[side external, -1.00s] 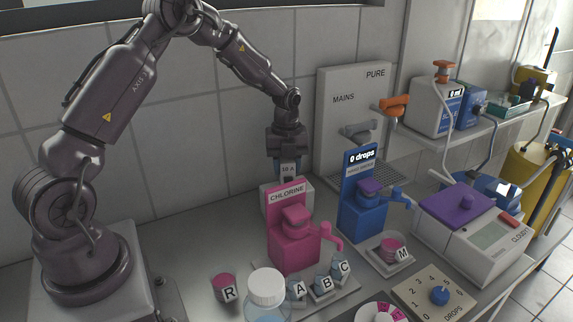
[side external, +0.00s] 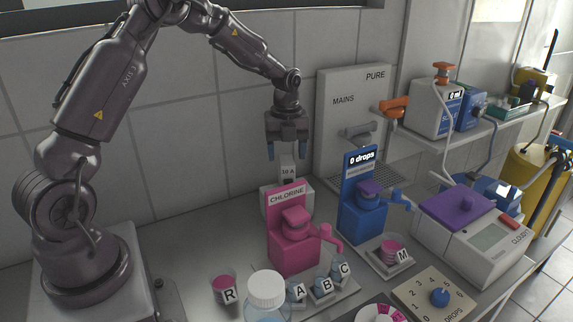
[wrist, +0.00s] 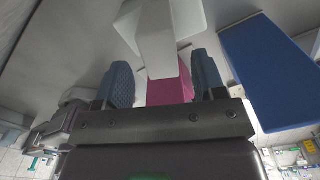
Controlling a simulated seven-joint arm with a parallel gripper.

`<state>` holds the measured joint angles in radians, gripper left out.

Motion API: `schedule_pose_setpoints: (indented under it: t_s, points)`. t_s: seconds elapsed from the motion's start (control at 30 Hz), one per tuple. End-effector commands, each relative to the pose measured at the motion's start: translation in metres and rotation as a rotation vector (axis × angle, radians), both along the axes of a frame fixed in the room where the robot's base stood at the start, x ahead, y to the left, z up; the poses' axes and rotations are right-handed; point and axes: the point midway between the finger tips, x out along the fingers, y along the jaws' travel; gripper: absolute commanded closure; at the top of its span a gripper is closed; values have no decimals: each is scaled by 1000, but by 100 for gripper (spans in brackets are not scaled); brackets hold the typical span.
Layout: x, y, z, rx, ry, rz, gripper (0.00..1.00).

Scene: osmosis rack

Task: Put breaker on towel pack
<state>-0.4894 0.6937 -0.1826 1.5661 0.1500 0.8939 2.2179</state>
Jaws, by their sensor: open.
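The breaker (side external: 288,170), a small grey block marked "10 A", stands upright on a pale box-like pack (side external: 267,196) behind the pink chlorine dispenser. This pack appears to be the towel pack, but the dispenser hides much of it. My gripper (side external: 287,151) is open and empty, pointing down just above the breaker, with its blue fingertips apart. In the wrist view, a pale block that looks like the breaker (wrist: 170,42) lies ahead between my two finger pads (wrist: 165,82), with clear space on both sides.
The pink chlorine dispenser (side external: 288,245) stands close in front of the pack. A blue dispenser (side external: 363,215) is to the right, before the tall PURE/MAINS panel (side external: 340,85). Labelled cups and a white-capped bottle (side external: 266,288) are in front. The counter left of the pack is clear.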

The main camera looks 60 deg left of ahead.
Motion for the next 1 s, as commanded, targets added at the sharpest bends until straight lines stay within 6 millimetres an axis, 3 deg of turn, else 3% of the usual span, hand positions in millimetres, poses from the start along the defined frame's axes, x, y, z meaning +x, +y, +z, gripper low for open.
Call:
schedule_pose_setpoints:
  t_s: [0.2,0.47,0.6,0.77,0.9,1.0]
  points:
    - [1,0,48,2,-4,0,36]
    - [-1,-1,77,2,-2,7,36]
    - [-10,-19,101,25,-32,118,36]
    - [-46,-62,150,51,-128,460,36]
    - [-93,-99,183,9,-238,835,36]
    - [-130,-121,196,-67,-305,1105,36]
